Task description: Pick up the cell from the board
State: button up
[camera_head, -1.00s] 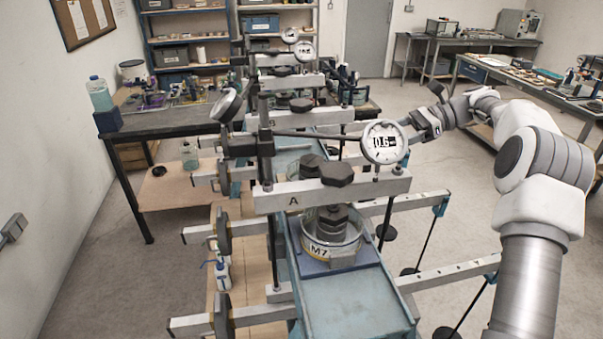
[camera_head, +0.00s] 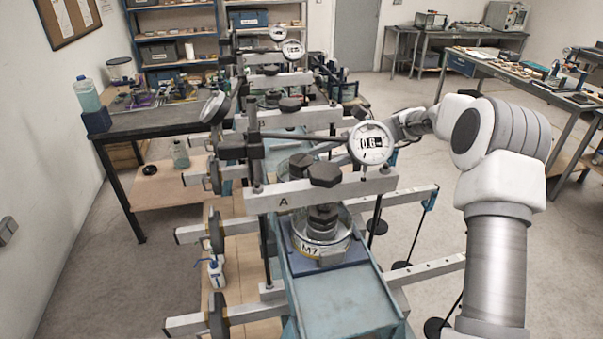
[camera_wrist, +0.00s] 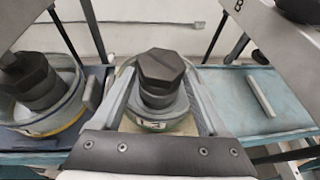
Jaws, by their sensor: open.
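The cell (camera_wrist: 160,97) stands upright in the middle of the wrist view. It is a round pot with a dark hexagonal cap and a pale label, partly unreadable. In the head view only its dark cap (camera_head: 301,164) shows behind frame A's beam. My gripper (camera_wrist: 160,72) is open, one grey finger on each side of the cell. I cannot tell whether the fingers touch it. In the head view my fingers are hidden behind the dial gauge. The surface under the cell is mostly hidden; teal bench surface (camera_wrist: 235,100) shows to its right.
Another cell, marked M7 (camera_head: 308,248), sits under frame A's beam (camera_head: 376,187) on a navy base, and shows left in the wrist view (camera_wrist: 35,85). A dial gauge (camera_head: 371,142) overhangs near my wrist. Frame B's beam (camera_wrist: 280,45) and a small grey bar (camera_wrist: 260,93) are at right.

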aim_at(301, 165)
jog(key=x, duration=0.3)
jog(key=shift+a+f, duration=0.1)
jog(key=shift+a, duration=0.05)
jog(key=shift+w, duration=0.1)
grip_shut()
